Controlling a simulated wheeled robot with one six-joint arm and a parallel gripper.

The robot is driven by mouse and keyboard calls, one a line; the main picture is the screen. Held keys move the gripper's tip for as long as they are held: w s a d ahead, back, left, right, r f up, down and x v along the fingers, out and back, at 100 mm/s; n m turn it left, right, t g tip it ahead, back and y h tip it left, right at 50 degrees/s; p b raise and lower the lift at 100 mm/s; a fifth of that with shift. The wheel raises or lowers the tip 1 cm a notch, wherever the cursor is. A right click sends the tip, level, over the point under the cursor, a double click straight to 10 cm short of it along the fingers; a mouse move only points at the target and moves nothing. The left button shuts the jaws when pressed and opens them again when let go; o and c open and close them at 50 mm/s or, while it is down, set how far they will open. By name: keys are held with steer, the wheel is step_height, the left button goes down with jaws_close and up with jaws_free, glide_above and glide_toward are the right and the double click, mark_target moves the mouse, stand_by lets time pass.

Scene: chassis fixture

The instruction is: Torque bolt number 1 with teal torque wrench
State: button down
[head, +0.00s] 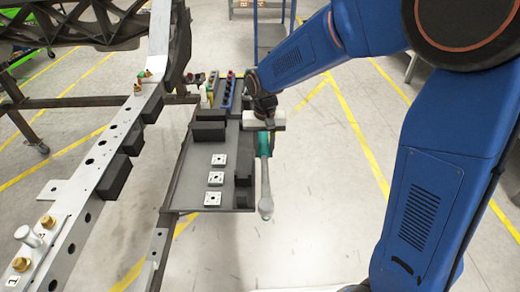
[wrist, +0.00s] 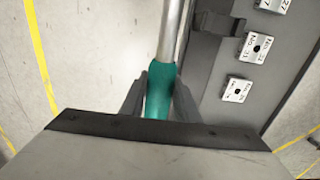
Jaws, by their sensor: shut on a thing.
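The teal torque wrench (head: 264,145) is in my gripper (head: 264,128), beside the right edge of the grey tray. Its grey shaft and rounded head extend toward the viewer in the head view. In the wrist view, my gripper (wrist: 160,82) has a finger on each side of the teal handle (wrist: 159,98), and the metal shaft runs up out of the picture. A brass bolt (head: 20,265) sits on the chassis rail at the lower left, by a mark that looks like 1. Another brass bolt (head: 47,222) is farther up the rail.
The grey tray (head: 228,185) holds white square labelled blocks (head: 215,178), black holders (head: 210,131) and small tools at its far end. The metal chassis rail (head: 118,135) runs along the left, with a pin (head: 28,236) standing on it.

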steer(key=w+d+f, duration=0.5)
steer(key=d+f, duration=0.3)
steer(key=f, duration=0.2)
steer(key=w+d+f, duration=0.4)
steer(key=d+f, duration=0.4)
steer(key=f, duration=0.3)
steer(key=w+d+f, duration=0.5)
steer(key=d+f, duration=0.3)
steer(key=f, duration=0.2)
steer(key=shift+w+d+f, duration=0.3)
steer(key=shift+w, duration=0.05)
steer(key=shift+s, duration=0.1)
